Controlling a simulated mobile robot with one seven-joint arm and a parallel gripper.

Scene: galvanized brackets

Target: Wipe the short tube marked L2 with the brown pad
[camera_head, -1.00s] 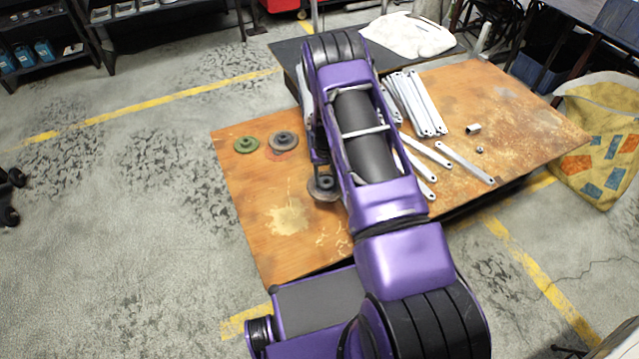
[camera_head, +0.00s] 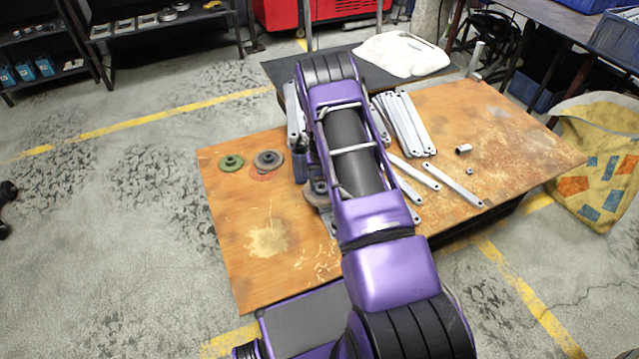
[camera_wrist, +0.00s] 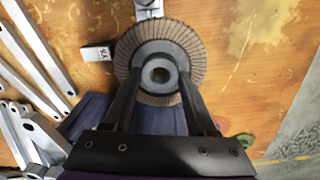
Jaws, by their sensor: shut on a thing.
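My gripper (camera_wrist: 158,76) is shut on the dark hub of the round brown pad (camera_wrist: 190,38) in the wrist view. The pad's ribbed brown rim spreads around the fingers, over the table. A short light-grey piece with a dark mark (camera_wrist: 97,53) lies just left of the pad; its mark is too small to read surely. Another grey metal piece (camera_wrist: 148,10) shows at the pad's top edge, partly cut off by the frame. Whether the pad touches either piece cannot be told. In the head view my arm hides most of the gripper and pad. A short tube (camera_head: 463,149) lies on the table's right half.
The brown table (camera_head: 228,215) holds a green disc (camera_head: 231,162) and a grey disc (camera_head: 268,160) at left. Several long flat bars (camera_head: 405,124) lie right of my arm, with a small nut (camera_head: 469,171) near them. The table's left front is clear.

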